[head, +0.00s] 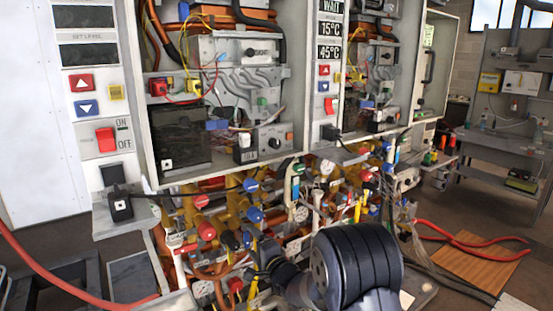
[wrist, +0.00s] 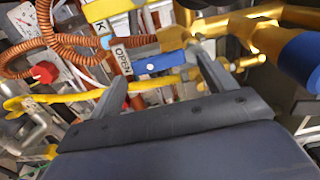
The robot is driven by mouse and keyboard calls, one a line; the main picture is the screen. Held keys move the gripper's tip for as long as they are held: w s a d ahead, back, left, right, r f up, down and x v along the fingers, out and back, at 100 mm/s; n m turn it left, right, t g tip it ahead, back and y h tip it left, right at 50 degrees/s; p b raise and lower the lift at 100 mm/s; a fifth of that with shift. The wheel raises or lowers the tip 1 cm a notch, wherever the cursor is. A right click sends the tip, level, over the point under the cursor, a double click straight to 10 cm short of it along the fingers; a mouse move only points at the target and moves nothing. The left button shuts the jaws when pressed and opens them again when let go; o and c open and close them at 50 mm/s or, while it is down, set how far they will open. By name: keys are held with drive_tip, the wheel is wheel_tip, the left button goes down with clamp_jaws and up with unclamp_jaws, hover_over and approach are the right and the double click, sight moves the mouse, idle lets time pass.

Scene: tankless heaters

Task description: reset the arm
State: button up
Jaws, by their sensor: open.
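My gripper (wrist: 158,72) shows in the wrist view with its two grey fingers spread wide apart. Nothing is held between them. A blue valve handle (wrist: 160,63) and an "OPEN" tag (wrist: 122,60) appear beyond the fingertips, within the gap in the picture; I cannot tell how far away they are. In the head view my dark, ribbed arm is at the lower middle, in front of the pipework below the heater panels. The gripper's fingers cannot be made out there.
Crowded pipes and valves (head: 255,215) lie under the heater cabinet (head: 225,100). In the wrist view, an orange corrugated hose (wrist: 75,42), a yellow pipe (wrist: 60,98) and a thick blue-ended pipe (wrist: 300,62) surround the fingers. Red cables (head: 475,243) lie on the floor at right.

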wheel_tip(320, 180, up, 5)
drive_tip(key=w+d+n+p, duration=0.2)
drive_tip(key=n, duration=1.5)
drive_tip(key=shift+w+d+r+n, duration=0.15)
drive_tip(key=shift+d+n, duration=0.1)
drive_tip(key=shift+n, duration=0.05)
